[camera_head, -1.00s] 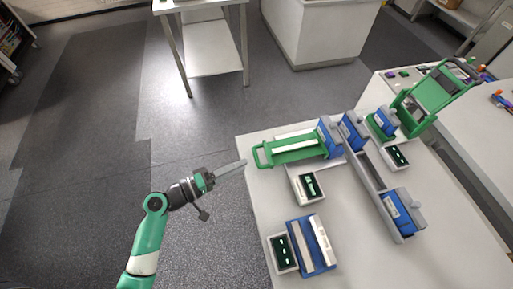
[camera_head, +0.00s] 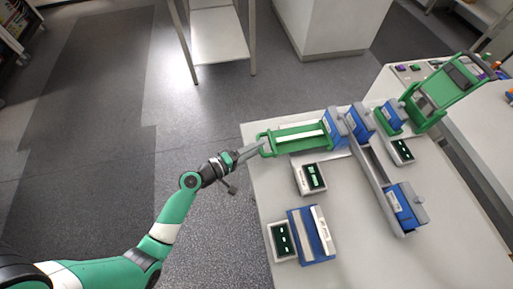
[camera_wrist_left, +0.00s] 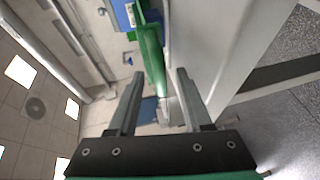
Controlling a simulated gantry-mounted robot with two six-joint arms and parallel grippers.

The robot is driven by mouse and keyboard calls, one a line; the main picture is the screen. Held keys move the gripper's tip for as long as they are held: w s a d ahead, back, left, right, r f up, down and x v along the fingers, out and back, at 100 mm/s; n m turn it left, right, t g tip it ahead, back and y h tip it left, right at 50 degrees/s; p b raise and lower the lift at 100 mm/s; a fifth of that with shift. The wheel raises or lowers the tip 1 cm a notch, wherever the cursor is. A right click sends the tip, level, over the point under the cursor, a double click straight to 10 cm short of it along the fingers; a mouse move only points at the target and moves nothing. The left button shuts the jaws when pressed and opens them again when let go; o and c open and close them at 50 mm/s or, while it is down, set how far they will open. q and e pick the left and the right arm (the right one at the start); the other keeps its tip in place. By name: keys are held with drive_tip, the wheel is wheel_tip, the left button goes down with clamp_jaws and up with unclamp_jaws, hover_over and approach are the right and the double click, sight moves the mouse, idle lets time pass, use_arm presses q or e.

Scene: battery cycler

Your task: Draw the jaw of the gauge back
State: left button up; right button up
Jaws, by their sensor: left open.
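The gauge appears to be the green sliding frame (camera_head: 297,146) with a white strip and a looped handle (camera_head: 264,144) at its left end, at the far left corner of the table. A blue block (camera_head: 336,128) stands at its right end. My left gripper (camera_head: 258,149) is open, with its fingertips at the handle. In the left wrist view the green part (camera_wrist_left: 151,55) shows beyond and between the two spread fingers (camera_wrist_left: 160,80). I cannot tell whether they touch it. My right gripper is not in view.
The white table (camera_head: 350,255) also carries a small display unit (camera_head: 311,178), a blue unit with a display (camera_head: 312,235), a grey rail (camera_head: 373,185) with a blue block (camera_head: 405,205), and a green-handled device (camera_head: 441,92). Open floor lies left of the table.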

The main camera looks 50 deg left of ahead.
use_arm(q)
drive_tip(key=shift+w, duration=0.3)
clamp_jaws()
idle(1.2)
